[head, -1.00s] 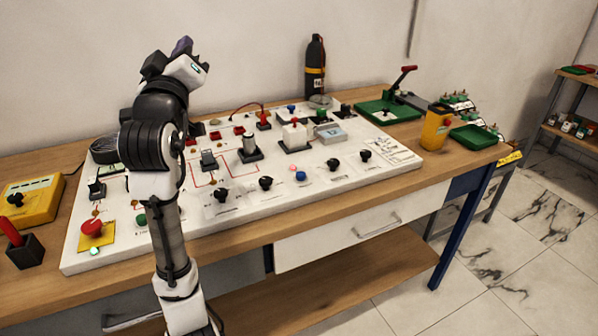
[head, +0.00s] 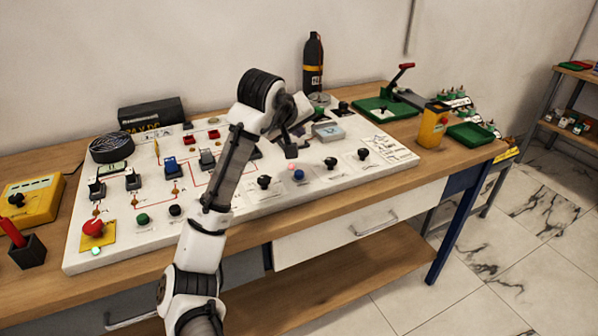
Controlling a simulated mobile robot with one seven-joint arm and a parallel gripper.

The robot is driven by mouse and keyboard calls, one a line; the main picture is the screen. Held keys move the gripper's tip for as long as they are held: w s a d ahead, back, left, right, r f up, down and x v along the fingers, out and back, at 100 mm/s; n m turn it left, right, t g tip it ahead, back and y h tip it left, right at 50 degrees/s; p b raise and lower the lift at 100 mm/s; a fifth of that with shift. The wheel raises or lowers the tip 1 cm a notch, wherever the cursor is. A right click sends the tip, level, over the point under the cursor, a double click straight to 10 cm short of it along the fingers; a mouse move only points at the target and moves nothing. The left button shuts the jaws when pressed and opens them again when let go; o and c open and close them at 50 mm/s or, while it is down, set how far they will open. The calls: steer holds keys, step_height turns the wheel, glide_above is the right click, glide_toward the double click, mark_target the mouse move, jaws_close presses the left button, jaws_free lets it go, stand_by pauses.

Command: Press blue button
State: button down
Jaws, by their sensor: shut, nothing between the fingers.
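The blue button (head: 298,174) is a small round blue cap near the front edge of the white panel (head: 335,177), right of the middle. My gripper (head: 291,153) is shut and empty. It points down over the panel, just behind and above the blue button in the picture, and looks apart from it. The exact height of the fingertips over the panel cannot be told. My arm hides part of the panel's middle and back.
Black knobs (head: 330,163) stand right of the button, and another black knob (head: 264,182) stands left of it. A red mushroom button (head: 93,228) is at the far left. A grey box (head: 327,130) sits behind. The wooden table's front strip is clear.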

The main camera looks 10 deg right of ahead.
steer(key=shift+f, duration=0.1)
steer(key=b, duration=0.7)
glide_above(298, 175)
step_height(298, 175, down, 6)
steer(key=shift+a+f, duration=0.1)
steer(key=shift+f, duration=1.2)
stand_by(0.7)
steer(key=shift+f, duration=0.4)
steer(key=shift+f+b, duration=0.3)
steer(key=shift+f, duration=0.25)
stand_by(0.6)
steer(key=shift+r, duration=0.1)
steer(key=shift+r+p, duration=0.85)
steer(key=shift+p, duration=0.15)
steer(key=shift+r, duration=0.1)
